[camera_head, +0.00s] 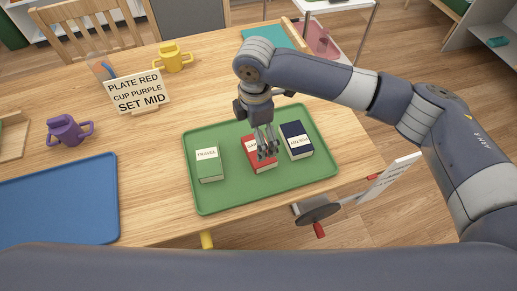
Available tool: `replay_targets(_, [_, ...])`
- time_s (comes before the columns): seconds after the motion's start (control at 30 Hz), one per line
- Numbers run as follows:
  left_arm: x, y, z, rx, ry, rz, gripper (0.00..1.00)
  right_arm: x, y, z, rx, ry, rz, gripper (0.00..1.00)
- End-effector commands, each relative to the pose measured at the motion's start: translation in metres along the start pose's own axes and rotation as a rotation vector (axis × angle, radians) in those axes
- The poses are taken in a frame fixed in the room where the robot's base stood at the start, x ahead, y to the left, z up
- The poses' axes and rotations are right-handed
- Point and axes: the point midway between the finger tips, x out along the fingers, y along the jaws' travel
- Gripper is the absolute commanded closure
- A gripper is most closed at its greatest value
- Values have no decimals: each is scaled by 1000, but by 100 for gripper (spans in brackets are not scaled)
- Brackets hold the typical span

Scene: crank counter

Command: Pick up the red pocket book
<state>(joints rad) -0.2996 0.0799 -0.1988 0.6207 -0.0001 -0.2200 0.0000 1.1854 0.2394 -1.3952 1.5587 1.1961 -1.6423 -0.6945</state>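The red pocket book (253,162) lies on the green tray (213,203), between a green book labelled TRAVEL (209,165) and a dark blue book (297,139). My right gripper (267,152) points down, with its fingers over the red book and covering part of its cover and label. I cannot tell whether the fingers touch the book or how far apart they are. My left gripper is not in view.
A blue mat or tray (60,205) lies at the left. A purple cup (68,131), a yellow cup (173,57) and a sign (138,92) stand behind. A crank wheel (318,212) sits at the table's front edge. Bare table lies between the trays.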

Motion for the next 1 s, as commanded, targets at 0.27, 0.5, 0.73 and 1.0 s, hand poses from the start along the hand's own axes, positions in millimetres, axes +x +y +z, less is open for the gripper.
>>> replay_targets(0.27, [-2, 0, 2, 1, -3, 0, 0, 25, -1, 1, 1, 0, 0, 0])
replay_targets(0.5, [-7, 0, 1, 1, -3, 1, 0, 60, -3, 6, 1, 0, -1, 0])
replay_targets(0.73, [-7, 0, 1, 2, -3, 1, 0, 71, -2, 5, -1, 1, 3, 0])
replay_targets(1.0, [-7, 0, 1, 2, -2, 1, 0, 71, -3, 5, 0, 1, 2, 32])
